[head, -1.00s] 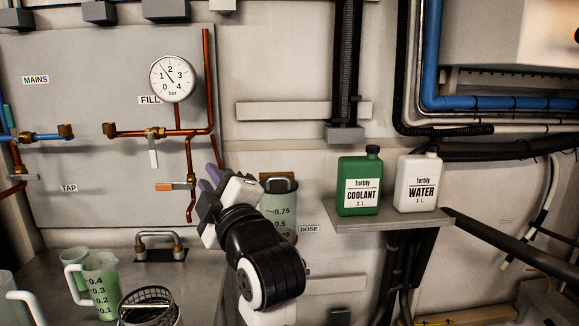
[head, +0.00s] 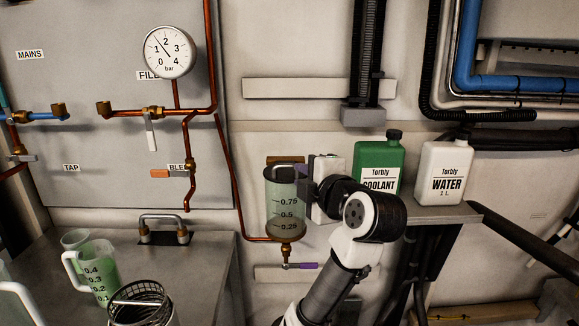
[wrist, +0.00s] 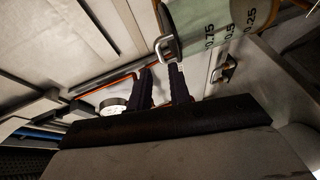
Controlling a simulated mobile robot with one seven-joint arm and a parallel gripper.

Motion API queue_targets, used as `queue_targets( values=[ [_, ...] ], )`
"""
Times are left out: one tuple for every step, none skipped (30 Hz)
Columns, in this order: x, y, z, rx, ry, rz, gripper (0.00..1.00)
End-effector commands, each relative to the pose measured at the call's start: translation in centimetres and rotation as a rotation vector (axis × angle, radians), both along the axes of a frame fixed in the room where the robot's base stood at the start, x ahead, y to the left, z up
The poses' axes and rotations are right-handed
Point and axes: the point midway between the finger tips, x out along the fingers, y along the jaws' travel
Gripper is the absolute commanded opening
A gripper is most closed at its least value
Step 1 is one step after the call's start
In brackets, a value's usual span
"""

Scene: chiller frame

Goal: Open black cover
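A clear dosing vessel (head: 285,209) with a 0.25 to 0.75 scale hangs on the wall, a dark cover (head: 283,169) on its top. The cover looks shut. In the wrist view the vessel (wrist: 213,22) lies slanted at the top, with a metal loop handle (wrist: 167,46) at its cover end. My gripper is beside the vessel's upper right side in the head view, its fingertips mostly hidden. In the wrist view my gripper (wrist: 162,72) has two dark fingers apart, with nothing held between them. The handle is close to the right fingertip; I cannot tell whether they touch.
A green coolant bottle (head: 379,164) and a white water bottle (head: 444,173) stand on a shelf (head: 440,212) close to my arm. Copper pipe (head: 232,170) runs left of the vessel. Jugs (head: 97,269) and a wire basket (head: 140,301) stand on the lower left bench.

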Motion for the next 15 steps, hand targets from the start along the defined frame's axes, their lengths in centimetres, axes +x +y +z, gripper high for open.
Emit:
queue_targets(
  values=[
    [1.1,0.6,0.0,0.001,0.004,0.006,0.20],
    [1.6,0.9,-0.2,0.001,0.005,0.005,0.20],
    [2.4,1.2,-0.3,0.002,0.006,0.005,0.20],
    [2.9,1.4,-0.3,0.003,0.004,0.005,0.20],
    [3.4,1.6,-0.5,0.002,0.004,0.004,0.20],
    [4.0,1.9,-0.6,0.002,0.004,0.004,0.20],
    [4.4,2.1,-0.7,0.001,0.003,0.004,0.20],
    [4.8,2.2,-0.7,0.000,0.003,0.003,0.20],
    [5.3,2.4,-0.8,0.002,0.002,0.003,0.20],
    [5.6,2.5,-0.9,0.003,0.002,0.002,0.20],
    [5.8,2.6,-1.0,0.003,0.002,0.002,0.20],
    [6.1,2.7,-1.0,0.002,0.001,0.001,0.20],
    [6.3,2.7,-1.1,0.001,0.000,0.001,0.20],
    [6.4,2.8,-1.1,0.001,0.000,0.001,0.20],
    [6.6,2.9,-1.2,0.001,0.000,0.001,0.20]
  ],
)
